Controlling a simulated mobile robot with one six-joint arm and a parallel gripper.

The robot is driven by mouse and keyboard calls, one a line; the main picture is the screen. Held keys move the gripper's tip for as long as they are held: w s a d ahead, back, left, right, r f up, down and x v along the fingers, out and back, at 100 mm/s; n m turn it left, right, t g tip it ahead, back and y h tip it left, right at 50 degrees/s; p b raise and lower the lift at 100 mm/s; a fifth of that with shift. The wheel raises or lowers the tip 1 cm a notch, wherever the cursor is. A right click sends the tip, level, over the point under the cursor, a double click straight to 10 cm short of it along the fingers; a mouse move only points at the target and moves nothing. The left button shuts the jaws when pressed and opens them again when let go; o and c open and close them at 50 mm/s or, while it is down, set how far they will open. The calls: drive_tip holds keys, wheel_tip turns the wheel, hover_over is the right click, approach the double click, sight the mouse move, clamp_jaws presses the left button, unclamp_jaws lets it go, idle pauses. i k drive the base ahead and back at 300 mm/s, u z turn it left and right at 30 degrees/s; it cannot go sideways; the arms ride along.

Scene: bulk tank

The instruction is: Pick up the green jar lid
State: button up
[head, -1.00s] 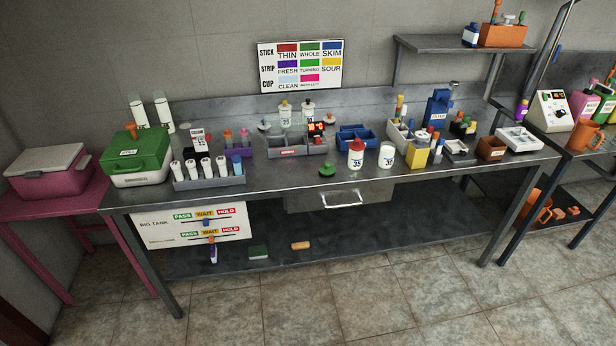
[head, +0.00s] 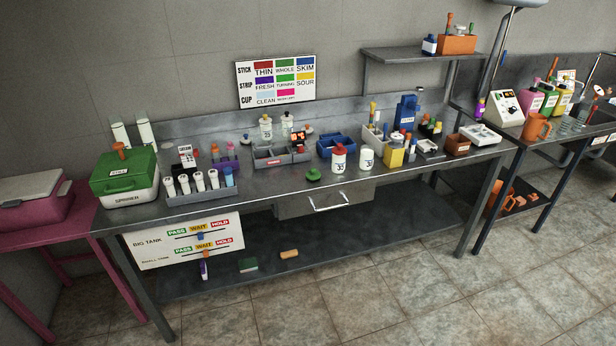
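The green jar lid (head: 313,175) lies on the metal bench top (head: 264,190) near its front edge, above the drawer. It is a small round green piece with a raised middle. A second white jar (head: 366,158) stands further right. My gripper is not in the head view, so its state does not show.
A grey divided tray (head: 270,157) and a blue divided box (head: 334,147) sit behind the lid. A rack of white tubes (head: 202,196) stands to its left. The drawer handle (head: 331,207) sticks out below. The tiled floor in front is clear.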

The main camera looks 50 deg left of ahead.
sight(313, 175)
drive_tip(key=z, duration=0.25)
drive_tip(key=k, duration=0.2)
drive_tip(key=u, duration=3)
drive_tip(key=k, duration=0.65)
drive_tip(key=z, duration=0.2)
drive_tip(key=i, duration=0.55)
drive_tip(key=z, duration=0.05)
